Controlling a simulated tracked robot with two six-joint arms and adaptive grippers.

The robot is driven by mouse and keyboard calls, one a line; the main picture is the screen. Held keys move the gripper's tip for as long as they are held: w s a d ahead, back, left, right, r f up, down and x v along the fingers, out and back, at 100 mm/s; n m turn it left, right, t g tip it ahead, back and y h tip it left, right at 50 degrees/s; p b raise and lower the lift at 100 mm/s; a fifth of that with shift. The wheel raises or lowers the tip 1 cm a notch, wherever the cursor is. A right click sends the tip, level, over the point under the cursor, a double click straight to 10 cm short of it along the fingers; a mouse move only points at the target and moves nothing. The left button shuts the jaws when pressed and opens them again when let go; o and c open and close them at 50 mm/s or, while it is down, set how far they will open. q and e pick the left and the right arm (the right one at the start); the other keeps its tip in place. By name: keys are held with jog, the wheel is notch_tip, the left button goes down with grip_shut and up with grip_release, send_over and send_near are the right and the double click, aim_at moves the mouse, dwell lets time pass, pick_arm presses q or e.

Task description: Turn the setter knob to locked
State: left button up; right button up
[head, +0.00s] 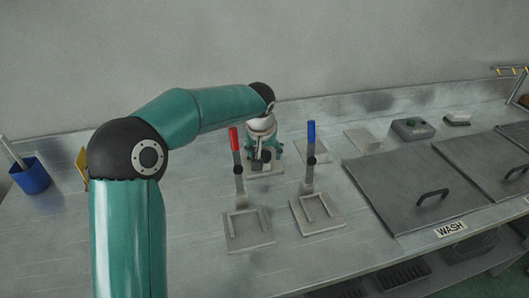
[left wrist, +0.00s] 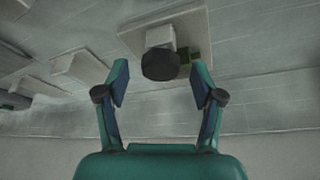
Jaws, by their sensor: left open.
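The setter knob (left wrist: 160,65) is a dark round knob on a pale block. The block stands on a light square plate (left wrist: 198,22), with a small green patch beside the knob. My left gripper (left wrist: 160,78) is open, with one finger on each side of the knob and a visible gap to it on both sides. In the head view my left gripper (head: 262,154) points down over a pale plate (head: 262,171) at the back of the bench, and it largely hides the knob there. I cannot tell the knob's setting. My right gripper is not in view.
A grey box (head: 412,129) and lidded wash basins (head: 410,185) lie right. A blue cup (head: 31,178) stands far left.

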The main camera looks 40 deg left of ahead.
pick_arm(q)
jog(key=v, duration=1.1)
jog(key=shift+r, duration=0.15)
jog(key=shift+s, duration=0.1)
